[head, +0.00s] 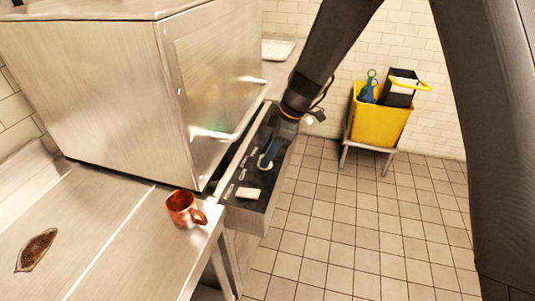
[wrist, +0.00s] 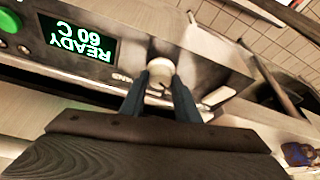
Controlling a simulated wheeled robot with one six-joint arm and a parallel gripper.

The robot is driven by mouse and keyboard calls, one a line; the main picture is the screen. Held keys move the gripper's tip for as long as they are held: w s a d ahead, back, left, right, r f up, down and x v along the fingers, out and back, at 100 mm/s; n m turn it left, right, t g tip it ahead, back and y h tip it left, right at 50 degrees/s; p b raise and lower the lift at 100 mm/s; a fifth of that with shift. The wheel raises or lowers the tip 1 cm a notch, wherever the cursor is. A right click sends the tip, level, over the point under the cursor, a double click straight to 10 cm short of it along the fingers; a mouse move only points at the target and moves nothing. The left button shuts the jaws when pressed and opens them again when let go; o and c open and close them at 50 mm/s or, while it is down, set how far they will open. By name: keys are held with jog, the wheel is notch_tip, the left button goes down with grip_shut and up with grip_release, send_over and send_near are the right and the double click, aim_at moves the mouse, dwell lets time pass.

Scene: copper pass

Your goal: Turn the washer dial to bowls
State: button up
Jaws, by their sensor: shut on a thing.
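The washer is the large steel box (head: 90,85) with a bar handle on its front, at the left in the head view. In the wrist view its dial (wrist: 160,68) is a pale round knob on the steel panel. My gripper (wrist: 161,82) has its two dark blue fingers on either side of the dial, shut on it. In the head view my gripper (head: 269,152) reaches down to the dark control strip (head: 259,178) beside the washer. A lit display (wrist: 78,42) reads READY 60 C, upside down. Some lettering is partly hidden by a finger; the dial's setting is unreadable.
A copper mug (head: 183,209) stands on the steel counter (head: 120,235) near its right edge. A yellow bucket (head: 380,122) stands on a frame by the back wall. The tiled floor (head: 335,230) at right is clear.

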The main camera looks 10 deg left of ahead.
jog(key=m+t+b, duration=0.1)
jog(key=m+b, duration=0.2)
jog(key=shift+s+f+m+t+b, duration=0.1)
jog(key=shift+m+t+b, duration=0.2)
jog(key=shift+m+b, duration=0.1)
jog(key=m+t, duration=0.1)
jog(key=m, duration=0.1)
jog(key=shift+s+m+b, duration=0.15)
jog(key=shift+m+b, duration=0.2)
jog(key=shift+m, duration=0.05)
jog(key=shift+s+r+m+t+h+p, duration=0.15)
jog(key=shift+m+t+h+p, duration=0.1)
jog(key=shift+m+p, duration=0.3)
jog(key=shift+w+r+m+t+h+p, duration=0.15)
jog(key=shift+m+h+p, duration=0.15)
jog(key=shift+m, duration=0.35)
jog(key=m+p, duration=0.2)
jog(key=p, duration=0.1)
jog(key=shift+s+a+t, duration=0.1)
jog(key=shift+s+t, duration=0.05)
jog(key=shift+t, duration=0.15)
jog(key=shift+h+p, duration=0.25)
jog(key=shift+p, duration=0.05)
jog(key=shift+f+m+p, duration=0.15)
jog(key=shift+m+p, duration=0.2)
jog(key=shift+m, duration=0.05)
jog(key=o, duration=1)
